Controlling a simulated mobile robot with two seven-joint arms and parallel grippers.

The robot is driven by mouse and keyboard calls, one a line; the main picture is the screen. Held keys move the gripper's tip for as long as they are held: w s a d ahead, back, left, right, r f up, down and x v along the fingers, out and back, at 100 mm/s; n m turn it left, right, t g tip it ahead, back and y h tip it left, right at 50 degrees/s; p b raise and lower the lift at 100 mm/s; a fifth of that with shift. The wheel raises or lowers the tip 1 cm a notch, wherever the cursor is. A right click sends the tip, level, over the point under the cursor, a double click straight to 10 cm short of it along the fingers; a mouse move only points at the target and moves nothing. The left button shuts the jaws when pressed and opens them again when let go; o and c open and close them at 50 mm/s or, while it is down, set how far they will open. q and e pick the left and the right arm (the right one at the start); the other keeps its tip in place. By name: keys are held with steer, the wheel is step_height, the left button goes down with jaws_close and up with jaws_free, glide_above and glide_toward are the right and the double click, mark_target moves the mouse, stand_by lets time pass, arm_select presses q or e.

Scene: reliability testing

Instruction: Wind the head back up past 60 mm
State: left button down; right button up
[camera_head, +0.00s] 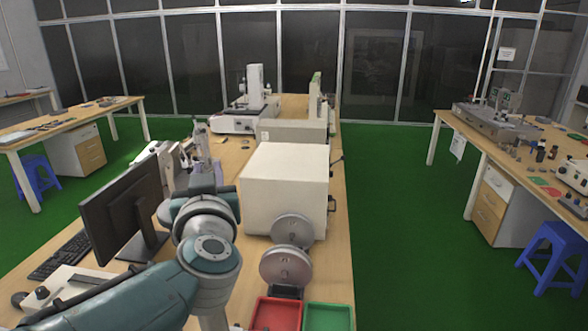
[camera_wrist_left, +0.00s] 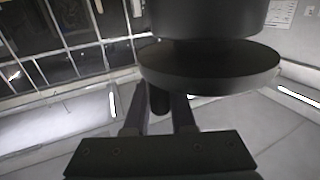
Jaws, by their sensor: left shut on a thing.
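A small grey test stand (camera_head: 201,142) with an upright column stands on the middle bench, behind my left forearm. Its head and any millimetre scale are too small to read. My left gripper (camera_head: 206,186) is beyond my wrist at the stand's near side, mostly hidden by my arm. In the left wrist view the gripper (camera_wrist_left: 160,118) is shut on a short dark handle (camera_wrist_left: 160,98). A dark round disc (camera_wrist_left: 210,70) with a thicker dark cylinder above it fills the upper middle of that view, close to the fingers. My right gripper is not in view.
A monitor (camera_head: 122,208) stands left of my arm. A large white box (camera_head: 285,185) stands to its right. Two grey discs (camera_head: 286,267), a red tray (camera_head: 276,316) and a green tray (camera_head: 328,317) are at the near right. Green floor lies clear beyond the bench.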

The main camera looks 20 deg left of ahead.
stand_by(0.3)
arm_select(q)
steer(key=shift+a, duration=0.1)
steer(key=c, duration=0.8)
jaws_free()
steer(key=shift+o, duration=0.2)
steer(key=shift+s+d, duration=0.25)
steer(key=v, duration=0.9)
steer(key=shift+d, duration=0.2)
steer(key=shift+r, duration=0.1)
